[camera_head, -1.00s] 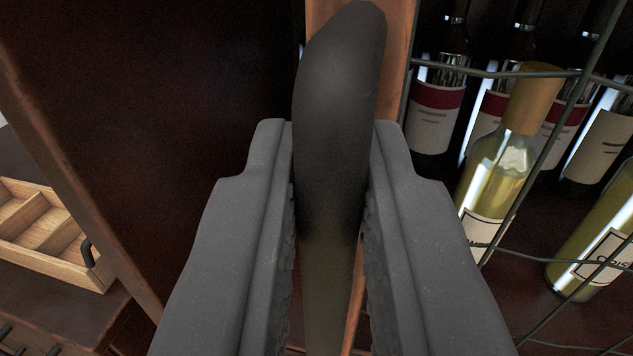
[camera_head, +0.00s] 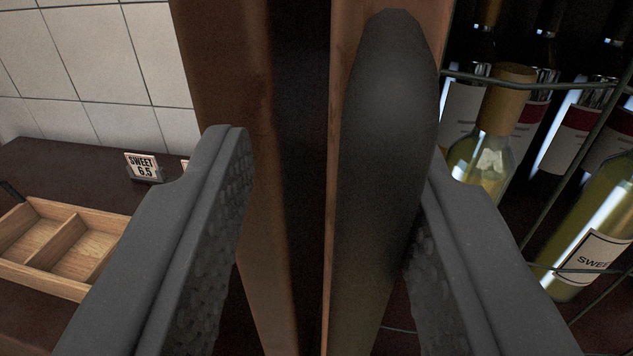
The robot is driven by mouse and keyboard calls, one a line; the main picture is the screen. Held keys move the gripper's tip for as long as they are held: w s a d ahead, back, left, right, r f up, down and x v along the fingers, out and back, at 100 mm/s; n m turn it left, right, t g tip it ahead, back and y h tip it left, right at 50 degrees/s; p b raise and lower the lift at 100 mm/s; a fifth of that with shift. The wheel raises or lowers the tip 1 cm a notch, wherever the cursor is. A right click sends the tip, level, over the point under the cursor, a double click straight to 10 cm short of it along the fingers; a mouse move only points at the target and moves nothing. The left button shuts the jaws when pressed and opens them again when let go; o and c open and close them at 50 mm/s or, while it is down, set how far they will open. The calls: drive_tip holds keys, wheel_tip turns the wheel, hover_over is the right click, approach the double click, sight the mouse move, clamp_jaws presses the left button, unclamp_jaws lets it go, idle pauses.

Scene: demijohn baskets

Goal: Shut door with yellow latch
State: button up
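The door has a brown wooden frame (camera_head: 343,25) and a wire grid (camera_head: 560,85) on its right. A dark, rounded upright handle (camera_head: 388,130) stands on the frame. The cabinet's brown side edge (camera_head: 235,90) is left of the door, with a dark gap between them. My gripper (camera_head: 335,150) is open. Its fingers are on either side of the handle, the right one close to or touching it and the left one well clear. No yellow latch is in view.
Wine bottles (camera_head: 495,130) stand behind the grid at right. A white tiled wall (camera_head: 95,70) is behind.

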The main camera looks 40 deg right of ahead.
drive_tip(key=shift+s+a+r, duration=0.1)
drive_tip(key=shift+s, duration=0.1)
drive_tip(key=b+v, duration=0.3)
drive_tip(key=v, duration=1.1)
drive_tip(key=shift+c, duration=0.2)
